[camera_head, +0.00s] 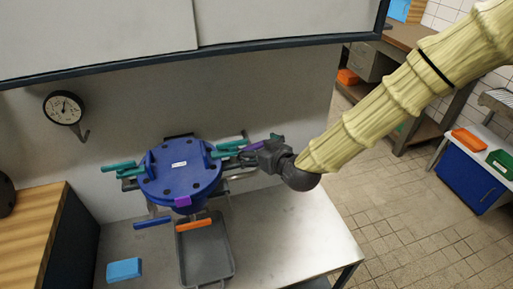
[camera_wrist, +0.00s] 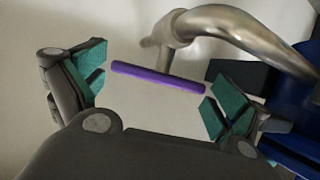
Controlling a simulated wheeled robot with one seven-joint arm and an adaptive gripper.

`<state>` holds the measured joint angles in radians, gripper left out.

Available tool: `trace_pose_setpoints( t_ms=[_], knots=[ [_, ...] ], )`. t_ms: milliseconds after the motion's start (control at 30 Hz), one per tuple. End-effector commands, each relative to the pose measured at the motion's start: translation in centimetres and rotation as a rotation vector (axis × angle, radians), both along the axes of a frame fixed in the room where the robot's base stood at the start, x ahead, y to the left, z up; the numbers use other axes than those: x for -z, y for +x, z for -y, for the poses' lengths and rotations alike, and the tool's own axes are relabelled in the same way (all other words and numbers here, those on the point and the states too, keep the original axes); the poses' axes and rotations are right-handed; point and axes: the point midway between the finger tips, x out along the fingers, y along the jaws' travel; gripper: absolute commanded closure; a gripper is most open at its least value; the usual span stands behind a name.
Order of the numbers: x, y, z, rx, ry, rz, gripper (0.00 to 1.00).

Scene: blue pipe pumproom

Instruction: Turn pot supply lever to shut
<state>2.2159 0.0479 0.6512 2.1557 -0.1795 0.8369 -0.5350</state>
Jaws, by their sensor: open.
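A blue round pot-like vessel (camera_head: 180,172) with a bolted lid stands against the grey back wall. A purple lever (camera_head: 223,154) is at its right side, beside metal pipework. In the wrist view the purple lever (camera_wrist: 158,77) is a straight bar lying slightly tilted, close to a curved steel pipe (camera_wrist: 225,25). My gripper (camera_wrist: 157,92) is open, with teal pads at either end of the bar. The pads look apart from the bar; contact is not visible. In the head view my gripper (camera_head: 262,152) reaches in from the right. Which lever is the pot supply is not labelled legibly.
A teal lever (camera_head: 118,166) is at the vessel's left. A light blue block (camera_head: 124,269) lies left on the metal table (camera_head: 305,225). A gauge (camera_head: 63,107) hangs on the wall.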

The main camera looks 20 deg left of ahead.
Motion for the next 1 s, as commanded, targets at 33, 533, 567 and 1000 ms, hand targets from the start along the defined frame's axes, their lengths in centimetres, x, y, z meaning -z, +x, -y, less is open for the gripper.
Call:
trace_pose_setpoints(
  t_ms=[33, 533, 567, 1000],
  knots=[
    [0.0, 0.0, 0.0, -0.003, 0.002, 0.0, 0.0],
    [-0.1, 0.2, 0.1, -0.166, 0.006, -0.005, 0.0],
    [-0.2, 0.2, 0.0, -0.177, 0.006, -0.004, 0.0],
    [-0.7, -0.5, 1.7, -0.258, 0.001, 0.001, 0.0]
  ],
)
